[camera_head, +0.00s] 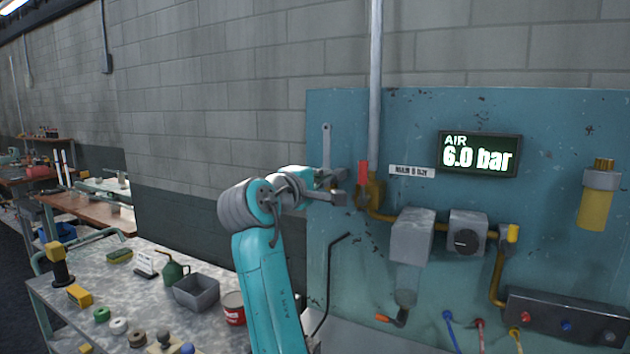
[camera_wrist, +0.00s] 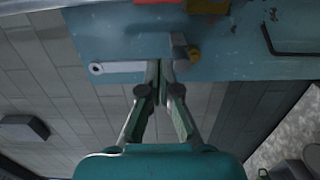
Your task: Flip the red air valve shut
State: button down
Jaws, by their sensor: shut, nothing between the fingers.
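The red valve handle (camera_head: 362,174) stands upright beside the grey vertical pipe, on the brass valve body (camera_head: 376,192) on the blue panel. In the wrist view the red handle (camera_wrist: 204,5) is cut off by the top edge. My gripper (camera_head: 340,198) is just left of the valve in the head view. In the wrist view my gripper (camera_wrist: 160,65) has its fingertips together and empty, apart from the red handle. Whether it touches the panel or the small grey block (camera_wrist: 179,45) by the fingertips, I cannot tell. The display (camera_head: 480,154) reads AIR 6.0 bar.
A grey wrench-like bar (camera_head: 326,148) hangs left of the valve; the wrist view shows it (camera_wrist: 118,67) beside my fingertips. A black bent rod (camera_head: 330,275), a regulator (camera_head: 467,234) and coloured hoses (camera_head: 479,330) are lower. A cluttered bench (camera_head: 140,290) stands left.

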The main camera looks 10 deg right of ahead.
aim_at(365, 180)
jog(key=w+d, duration=0.1)
jog(key=d, duration=0.5)
jog(key=shift+w, duration=0.2)
